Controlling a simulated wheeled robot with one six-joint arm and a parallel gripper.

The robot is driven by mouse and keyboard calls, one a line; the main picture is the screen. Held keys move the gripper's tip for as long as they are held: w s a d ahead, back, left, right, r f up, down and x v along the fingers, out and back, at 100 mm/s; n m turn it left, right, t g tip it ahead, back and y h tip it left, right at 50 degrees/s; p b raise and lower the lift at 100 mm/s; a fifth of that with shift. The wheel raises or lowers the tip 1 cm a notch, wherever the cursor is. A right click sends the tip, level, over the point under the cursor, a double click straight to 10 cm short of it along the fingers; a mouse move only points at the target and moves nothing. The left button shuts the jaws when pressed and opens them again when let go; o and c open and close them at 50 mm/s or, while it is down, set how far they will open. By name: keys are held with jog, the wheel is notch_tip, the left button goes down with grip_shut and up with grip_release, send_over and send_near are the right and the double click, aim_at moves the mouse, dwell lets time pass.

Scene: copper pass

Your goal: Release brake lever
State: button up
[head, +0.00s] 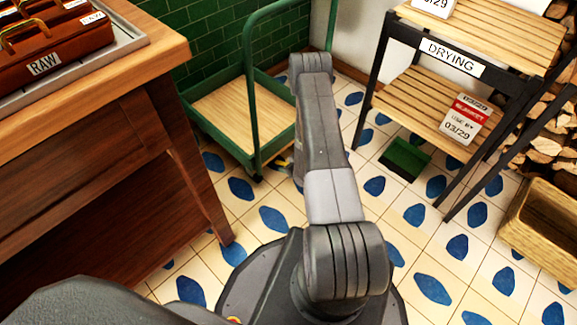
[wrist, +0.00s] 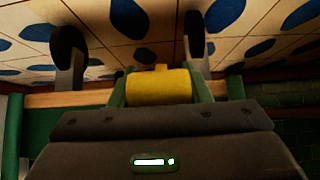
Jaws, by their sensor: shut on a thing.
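The green-framed cart (head: 249,95) with a wooden deck stands against the tiled wall in the head view. A small bit of yellow, likely the brake lever (head: 283,163), shows low at the cart's front right corner, mostly behind my arm. In the wrist view the yellow lever end (wrist: 160,87) sits between the two fingers of my gripper (wrist: 160,82), which is shut on it. Two dark casters with grey forks (wrist: 68,50) show beyond it. My gripper is hidden behind the arm in the head view.
A wooden counter (head: 90,85) with a tray is on the left. A drying rack (head: 440,110) with slatted shelves stands on the right, with a green dustpan-like item (head: 405,158) under it. A wooden crate (head: 545,215) is at the far right. Patterned floor lies between.

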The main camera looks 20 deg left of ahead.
jog(key=o, duration=1.4)
jog(key=shift+r, duration=0.1)
jog(key=p+v, duration=0.4)
jog(key=v, duration=0.9)
jog(key=shift+d+r, duration=0.2)
jog(key=shift+r, duration=0.05)
jog(key=b+x, duration=0.4)
jog(key=x, duration=1)
jog(key=shift+s, duration=0.1)
jog(key=shift+d, duration=0.1)
